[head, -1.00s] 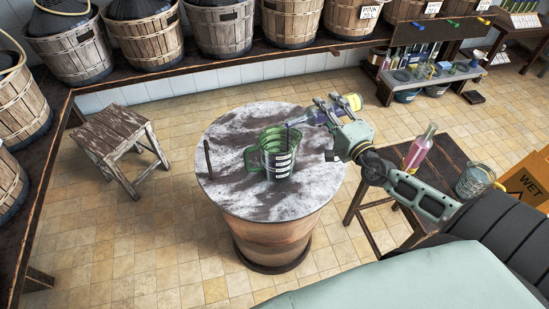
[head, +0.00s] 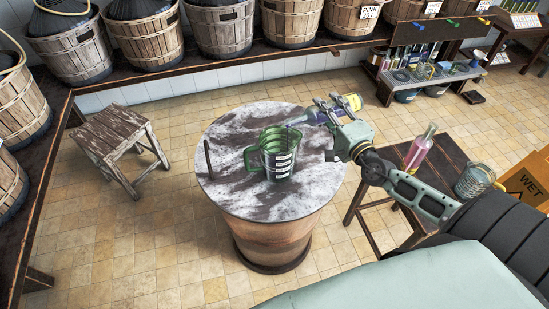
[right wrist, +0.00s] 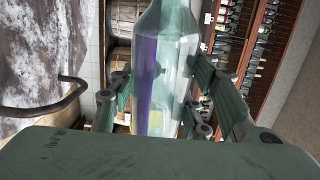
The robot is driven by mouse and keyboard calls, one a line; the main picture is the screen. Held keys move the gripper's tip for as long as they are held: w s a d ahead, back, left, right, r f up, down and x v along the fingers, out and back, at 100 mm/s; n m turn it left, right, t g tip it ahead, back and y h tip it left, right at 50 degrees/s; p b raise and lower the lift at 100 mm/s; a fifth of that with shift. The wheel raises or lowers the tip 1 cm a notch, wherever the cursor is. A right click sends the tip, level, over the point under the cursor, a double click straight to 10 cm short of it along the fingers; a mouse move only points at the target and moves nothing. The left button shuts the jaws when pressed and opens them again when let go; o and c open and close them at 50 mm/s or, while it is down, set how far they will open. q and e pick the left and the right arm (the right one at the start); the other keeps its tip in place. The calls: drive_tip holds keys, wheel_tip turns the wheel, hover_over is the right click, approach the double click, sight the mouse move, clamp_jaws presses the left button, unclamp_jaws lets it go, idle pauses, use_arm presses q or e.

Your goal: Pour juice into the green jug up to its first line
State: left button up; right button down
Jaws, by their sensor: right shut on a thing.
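The green jug (head: 279,154) stands upright on a round marble-topped barrel table (head: 235,192). It is see-through, with white marks on its side and its handle to the left. I cannot make out a liquid level in it. My right gripper (head: 330,108) is shut on a clear glass bottle (head: 308,117), above and right of the jug. The bottle is tilted nearly flat, its neck pointing left and down over the jug's rim. Purple liquid shows inside the bottle in the right wrist view (right wrist: 150,75). No clear stream shows. My left gripper is out of view.
A dark upright handle (head: 208,158) stands at the table's left edge. A pink bottle (head: 419,148) and a glass pitcher (head: 473,180) stand on a wooden side table (head: 380,200) at right. A stool (head: 112,140) stands left, with clear floor between.

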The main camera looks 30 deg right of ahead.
sight(327, 104)
drive_tip(key=shift+r, duration=0.25)
idle(2.0)
drive_tip(key=shift+r+m, duration=0.3)
drive_tip(key=shift+m, duration=0.3)
idle(1.1)
drive_tip(key=r+m+p, duration=0.2)
drive_tip(key=r, duration=0.1)
drive_tip(key=r+m+p, duration=0.1)
drive_tip(key=shift+a+r+m+p, duration=0.15)
drive_tip(key=shift+a+m+p, duration=0.15)
drive_tip(key=shift+p, duration=0.05)
drive_tip(key=shift+r, duration=0.1)
drive_tip(key=shift+m, duration=0.3)
